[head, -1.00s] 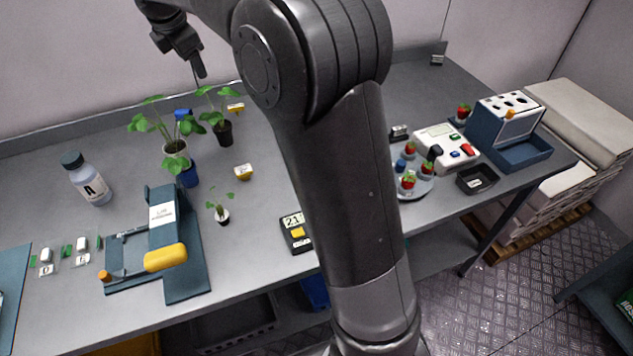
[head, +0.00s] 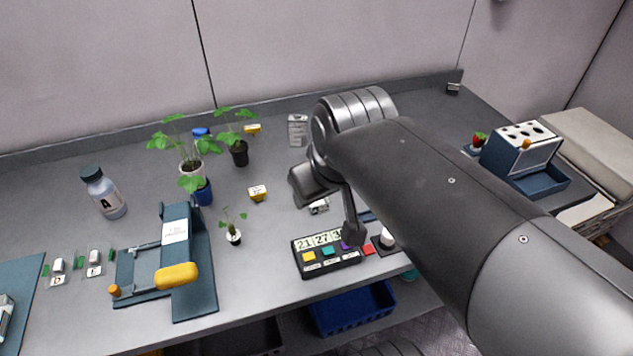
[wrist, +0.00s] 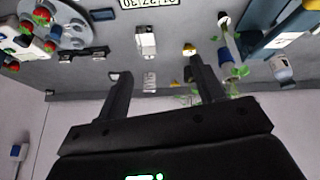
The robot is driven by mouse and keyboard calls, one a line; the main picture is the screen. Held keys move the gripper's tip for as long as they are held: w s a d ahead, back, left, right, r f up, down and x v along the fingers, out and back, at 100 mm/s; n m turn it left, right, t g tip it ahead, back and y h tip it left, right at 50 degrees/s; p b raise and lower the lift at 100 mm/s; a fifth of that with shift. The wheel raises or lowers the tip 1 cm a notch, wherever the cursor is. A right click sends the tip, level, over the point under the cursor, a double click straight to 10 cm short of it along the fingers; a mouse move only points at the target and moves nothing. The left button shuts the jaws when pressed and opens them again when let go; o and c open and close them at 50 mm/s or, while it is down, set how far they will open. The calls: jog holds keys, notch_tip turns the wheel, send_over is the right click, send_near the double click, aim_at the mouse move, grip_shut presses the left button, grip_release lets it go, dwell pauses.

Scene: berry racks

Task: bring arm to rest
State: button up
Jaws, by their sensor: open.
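My gripper (wrist: 158,82) shows in the wrist view as two dark, parallel fingers standing well apart, with nothing held between them. The wrist view is upside down, with the bench at the top and the wall at the bottom. In the head view my arm reaches from the lower right to a bent joint above the middle of the bench. I cannot clearly make out the fingertips there.
A blue rack (head: 520,155) is at the right. The plate with strawberries (wrist: 65,28) shows in the wrist view.

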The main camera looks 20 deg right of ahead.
jog(key=s+f+m, duration=0.2)
jog(key=s, duration=0.1)
jog(key=shift+d+f, duration=0.2)
